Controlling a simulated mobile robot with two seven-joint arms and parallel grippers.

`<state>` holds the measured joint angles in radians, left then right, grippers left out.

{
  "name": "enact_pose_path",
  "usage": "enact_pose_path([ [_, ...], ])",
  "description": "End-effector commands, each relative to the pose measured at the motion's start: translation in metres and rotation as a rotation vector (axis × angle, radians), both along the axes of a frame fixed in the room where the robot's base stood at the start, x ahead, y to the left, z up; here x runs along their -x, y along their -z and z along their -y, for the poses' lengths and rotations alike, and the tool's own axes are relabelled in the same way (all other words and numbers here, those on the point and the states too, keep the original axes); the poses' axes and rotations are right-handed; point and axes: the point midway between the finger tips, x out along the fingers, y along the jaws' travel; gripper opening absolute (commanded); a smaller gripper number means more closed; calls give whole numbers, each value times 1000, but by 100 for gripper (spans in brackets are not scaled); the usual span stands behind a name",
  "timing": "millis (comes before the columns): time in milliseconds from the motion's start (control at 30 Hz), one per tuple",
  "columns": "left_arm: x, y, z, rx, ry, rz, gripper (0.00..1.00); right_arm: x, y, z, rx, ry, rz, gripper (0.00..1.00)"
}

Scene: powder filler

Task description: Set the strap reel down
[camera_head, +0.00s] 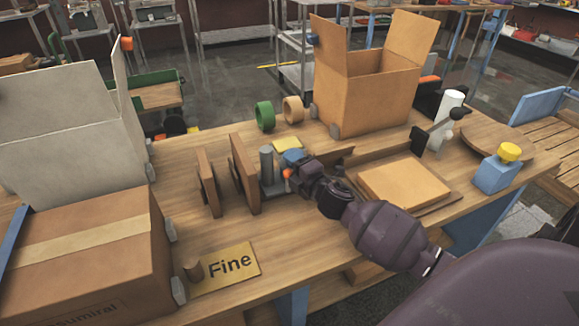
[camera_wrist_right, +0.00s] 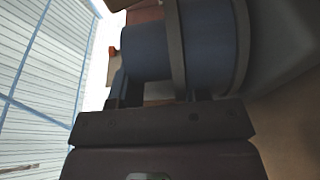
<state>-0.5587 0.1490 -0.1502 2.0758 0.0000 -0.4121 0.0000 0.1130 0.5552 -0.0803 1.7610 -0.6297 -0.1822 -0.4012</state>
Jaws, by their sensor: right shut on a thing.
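My right gripper (camera_head: 296,172) is over the middle of the wooden table and is shut on a blue reel, which I take to be the strap reel (camera_head: 293,157). In the right wrist view the reel (camera_wrist_right: 150,50) is a large dark blue rounded body with a grey band beside it, just beyond the jaws (camera_wrist_right: 160,103). An orange part shows next to the gripper in the head view. The gripper hides much of the reel, and I cannot tell whether the reel touches what is below it. My left gripper is not in view.
Grey posts (camera_head: 266,160) and upright wooden plates (camera_head: 242,172) stand just left of the reel. A yellow pad (camera_head: 288,143) lies behind it. Green (camera_head: 265,115) and tan (camera_head: 293,109) rolls stand farther back. An open carton (camera_head: 362,100) and flat cardboard (camera_head: 404,183) are to the right.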

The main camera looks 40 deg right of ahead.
Motion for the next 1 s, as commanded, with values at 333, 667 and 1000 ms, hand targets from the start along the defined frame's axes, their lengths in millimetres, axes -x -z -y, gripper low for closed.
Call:
enact_pose_path([
  [333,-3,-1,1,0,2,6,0,-1,1,0,0,-1,5,8],
  [667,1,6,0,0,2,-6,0,-1,10,0,0,0,3,8],
  [1000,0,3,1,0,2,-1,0,0,10,0,1,0,3,68],
])
